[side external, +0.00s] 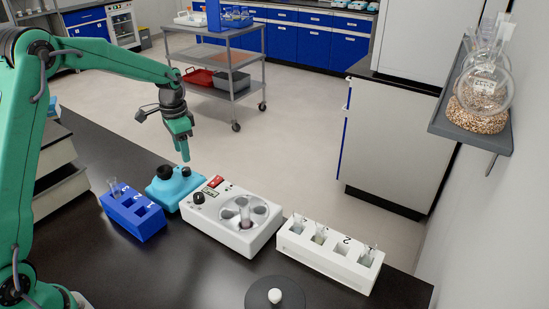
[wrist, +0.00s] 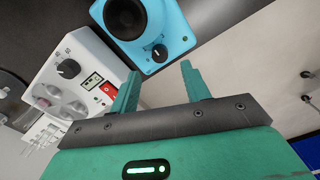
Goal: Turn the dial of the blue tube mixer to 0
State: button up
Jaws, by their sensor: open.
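The blue tube mixer (side external: 175,190) is a light-blue device on the dark bench, between a blue rack and a white machine. It has a round black cup on top. In the wrist view the mixer (wrist: 172,22) is at the top, with its black dial (wrist: 160,53) on the near end and a small green dot beside it. A pale mark shows on the dial, but I cannot read its setting. My gripper (side external: 184,158) hangs above the mixer, pointing down. In the wrist view my gripper (wrist: 160,68) is open and empty, its fingers below and either side of the dial, apart from it.
The white machine (side external: 232,222), with a black knob and red switch, stands close right of the mixer. The dark blue rack (side external: 133,217) is at its left. A white numbered tube rack (side external: 330,257) and a dark round base with a white knob (side external: 275,296) are farther right.

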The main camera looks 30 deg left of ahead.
aim_at(186, 169)
jog(key=shift+f, duration=3.1)
jog(key=shift+c, duration=0.2)
jog(key=c, duration=1)
